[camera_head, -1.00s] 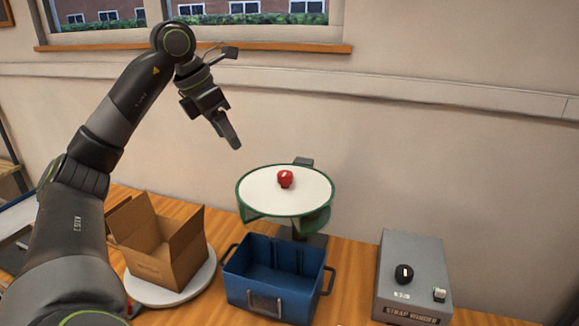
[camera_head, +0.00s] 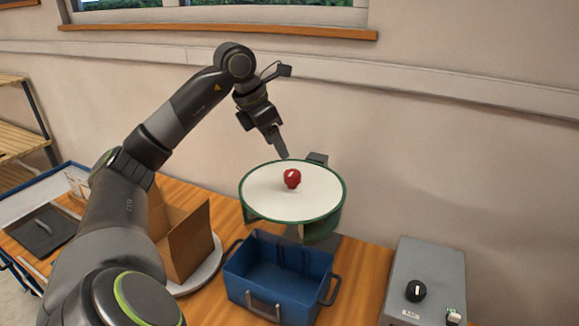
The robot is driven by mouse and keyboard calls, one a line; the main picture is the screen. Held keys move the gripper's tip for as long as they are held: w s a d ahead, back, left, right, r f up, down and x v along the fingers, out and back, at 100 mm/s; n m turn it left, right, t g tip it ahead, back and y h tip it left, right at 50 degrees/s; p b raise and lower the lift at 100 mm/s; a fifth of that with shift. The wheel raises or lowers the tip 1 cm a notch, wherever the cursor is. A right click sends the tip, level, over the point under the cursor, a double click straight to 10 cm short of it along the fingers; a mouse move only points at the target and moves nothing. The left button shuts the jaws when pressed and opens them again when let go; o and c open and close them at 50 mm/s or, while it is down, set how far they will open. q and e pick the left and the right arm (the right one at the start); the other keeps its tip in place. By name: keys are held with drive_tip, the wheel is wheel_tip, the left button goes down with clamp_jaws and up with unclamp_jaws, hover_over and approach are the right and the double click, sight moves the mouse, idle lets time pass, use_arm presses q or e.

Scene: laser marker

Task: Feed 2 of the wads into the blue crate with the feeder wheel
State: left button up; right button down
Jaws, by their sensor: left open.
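The feeder wheel (camera_head: 265,194) is a round white disc with a green rim and a red knob (camera_head: 292,178) on top. The blue crate (camera_head: 262,302) stands below and in front of it, with handles at its sides. I see no wads in the crate or on the disc. My left gripper (camera_head: 282,150) hangs just above and behind the knob, apart from it; its jaws are open and show edge-on. My right gripper is out of view.
A cardboard box (camera_head: 190,243) sits on a round white plate (camera_head: 208,272) left of the crate, partly hidden by my left arm. A grey control box (camera_head: 430,273) with a black dial stands at right. A dark tray (camera_head: 42,232) lies far left.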

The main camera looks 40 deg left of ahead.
sight(291, 173)
use_arm(q)
drive_tip(key=p+x, duration=0.3)
drive_tip(key=x, duration=0.6)
drive_tip(key=shift+w, duration=0.2)
drive_tip(key=shift+w+d+f, duration=0.1)
drive_tip(key=shift+w+f, duration=0.15)
drive_tip(key=shift+f, duration=0.3)
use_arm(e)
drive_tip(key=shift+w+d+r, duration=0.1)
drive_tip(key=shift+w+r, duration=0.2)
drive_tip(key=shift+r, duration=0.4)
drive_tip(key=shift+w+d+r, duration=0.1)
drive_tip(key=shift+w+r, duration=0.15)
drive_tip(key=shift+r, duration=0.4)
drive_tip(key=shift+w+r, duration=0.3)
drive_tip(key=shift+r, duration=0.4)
use_arm(q)
clamp_jaws()
